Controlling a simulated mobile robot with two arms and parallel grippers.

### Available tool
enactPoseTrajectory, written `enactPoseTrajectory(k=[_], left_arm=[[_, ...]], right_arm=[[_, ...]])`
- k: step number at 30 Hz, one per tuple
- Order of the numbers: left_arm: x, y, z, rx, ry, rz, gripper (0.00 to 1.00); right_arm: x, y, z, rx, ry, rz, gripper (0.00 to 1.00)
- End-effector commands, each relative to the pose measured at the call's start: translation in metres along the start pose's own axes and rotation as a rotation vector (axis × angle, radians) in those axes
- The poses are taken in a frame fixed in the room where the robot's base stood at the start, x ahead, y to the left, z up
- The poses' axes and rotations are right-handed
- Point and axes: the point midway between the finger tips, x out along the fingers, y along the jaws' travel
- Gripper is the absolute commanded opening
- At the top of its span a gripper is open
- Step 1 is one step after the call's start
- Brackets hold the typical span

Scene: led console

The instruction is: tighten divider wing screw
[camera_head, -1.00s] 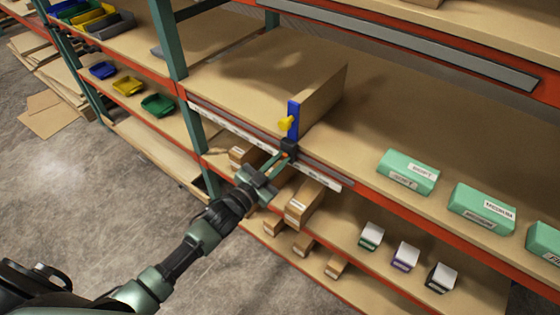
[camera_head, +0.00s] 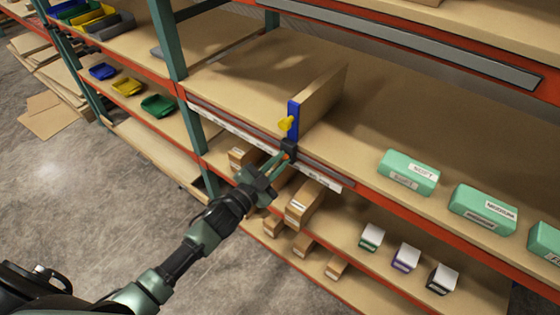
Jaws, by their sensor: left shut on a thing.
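A brown divider panel (camera_head: 324,97) stands upright on the middle shelf. A blue bracket (camera_head: 294,118) is at its front end. The yellow wing screw (camera_head: 285,124) sticks out on the left side of the bracket. My left gripper (camera_head: 289,150) reaches up from the lower left, with its dark fingertips at the foot of the bracket, below the wing screw. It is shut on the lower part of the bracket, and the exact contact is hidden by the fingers. My right gripper is not in view.
The shelf's front edge carries a label rail (camera_head: 250,142). Green boxes (camera_head: 409,172) stand to the right. Brown boxes (camera_head: 303,204) and small white-topped boxes (camera_head: 371,236) are on the shelf below. A green upright post (camera_head: 170,40) stands left of the divider. The shelf right of the divider has free room.

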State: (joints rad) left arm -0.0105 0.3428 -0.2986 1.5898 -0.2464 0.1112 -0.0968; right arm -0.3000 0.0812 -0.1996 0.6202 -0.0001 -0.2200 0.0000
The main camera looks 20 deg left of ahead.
Motion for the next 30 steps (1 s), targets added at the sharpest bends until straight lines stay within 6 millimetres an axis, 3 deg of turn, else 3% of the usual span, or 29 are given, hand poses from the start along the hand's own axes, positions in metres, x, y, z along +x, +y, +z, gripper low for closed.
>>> enactPoseTrajectory(k=[3,4,6,17,30], left_arm=[[-0.003,0.005,0.006,-0.002,-0.013,0.009,0.0],[-0.003,0.005,0.006,-0.003,-0.013,0.009,0.19],[-0.003,0.005,0.005,-0.003,-0.012,0.008,0.34],[-0.004,0.002,0.003,-0.003,-0.005,0.003,0.34],[-0.071,0.003,0.005,-0.003,-0.008,0.004,0.34]], right_arm=[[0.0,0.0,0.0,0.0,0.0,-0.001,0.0],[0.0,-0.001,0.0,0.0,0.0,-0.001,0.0],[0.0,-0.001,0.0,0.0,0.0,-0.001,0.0],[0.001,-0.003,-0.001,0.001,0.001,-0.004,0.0],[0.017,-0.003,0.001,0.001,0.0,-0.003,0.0]])
